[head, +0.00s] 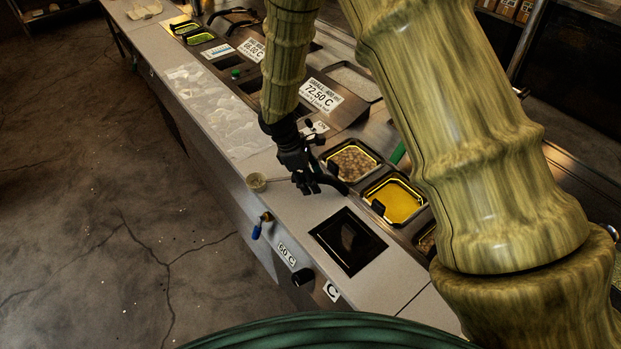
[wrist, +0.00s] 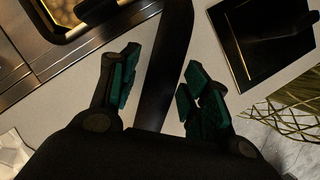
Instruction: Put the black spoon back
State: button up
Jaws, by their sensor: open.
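The black spoon's long dark handle (wrist: 172,60) runs between the two green-padded fingers of my gripper (wrist: 156,90) in the wrist view. The fingers are spread, with a gap showing on each side of the handle. In the head view my gripper (head: 306,184) is low over the counter, left of the food pans. A dark handle (head: 334,184) extends from it toward the pans. The spoon's far end cannot be made out. A square black well (head: 348,240) lies in the counter just below the gripper, and also shows in the wrist view (wrist: 270,40).
A pan of brown food (head: 354,160) and a pan of yellow food (head: 397,200) sit right of the gripper.

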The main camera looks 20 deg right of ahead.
jog(key=shift+r, duration=0.1)
jog(key=b+v, duration=0.3)
jog(key=v, duration=0.9)
jog(key=shift+b, duration=0.3)
